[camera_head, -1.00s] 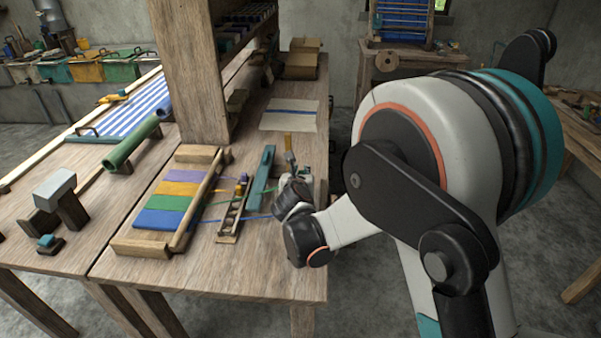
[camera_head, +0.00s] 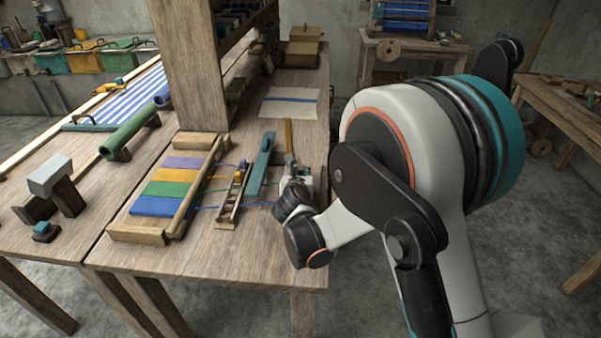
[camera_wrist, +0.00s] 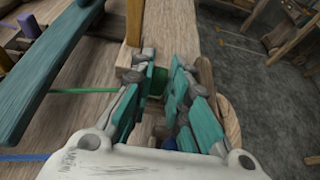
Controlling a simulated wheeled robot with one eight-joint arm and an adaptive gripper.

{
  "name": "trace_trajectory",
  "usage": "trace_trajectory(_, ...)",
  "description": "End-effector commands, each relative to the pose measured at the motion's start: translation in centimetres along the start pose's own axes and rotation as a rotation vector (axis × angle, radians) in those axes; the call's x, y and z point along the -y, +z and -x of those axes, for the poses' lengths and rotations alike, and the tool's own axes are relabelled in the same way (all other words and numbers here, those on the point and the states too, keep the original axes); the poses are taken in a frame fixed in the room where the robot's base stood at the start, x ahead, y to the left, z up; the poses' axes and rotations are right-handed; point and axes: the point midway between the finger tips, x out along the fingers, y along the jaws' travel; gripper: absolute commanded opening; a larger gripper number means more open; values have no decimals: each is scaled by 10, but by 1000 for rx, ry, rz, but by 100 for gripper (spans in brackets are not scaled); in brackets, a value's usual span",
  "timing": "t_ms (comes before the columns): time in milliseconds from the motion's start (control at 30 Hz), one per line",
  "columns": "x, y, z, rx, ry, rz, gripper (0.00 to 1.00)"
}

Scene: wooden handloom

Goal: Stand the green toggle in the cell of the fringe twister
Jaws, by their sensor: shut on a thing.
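The fringe twister (camera_head: 229,206) is a narrow wooden rack standing on the bench, right of the striped weaving. A purple toggle (camera_head: 242,165) shows at its far end, and again at the top left of the wrist view (camera_wrist: 28,25). My gripper (camera_wrist: 163,65) is right of the twister, near the bench's right edge, with a teal bar between them. Its teal-padded fingers are shut on the green toggle (camera_wrist: 157,82), which is largely hidden between them. A green cord (camera_wrist: 85,91) runs left from it. In the head view my wrist hides most of the gripper.
The teal bar (camera_head: 261,167) lies between my gripper and the twister. An ochre-handled tool (camera_head: 288,136) lies just beyond my gripper. A blue cord (camera_wrist: 22,157) crosses the bench. A wooden post (camera_head: 190,70) stands behind the twister. The near bench front is clear.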

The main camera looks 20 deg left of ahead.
Motion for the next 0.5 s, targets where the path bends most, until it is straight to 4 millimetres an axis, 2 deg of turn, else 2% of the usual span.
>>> trace_trajectory(267,0,-1,-1,0,0,0,6)
trace_trajectory(300,0,-1,-1,0,0,0,18)
trace_trajectory(400,0,-1,-1,0,0,0,39)
trace_trajectory(500,0,-1,-1,0,0,0,39)
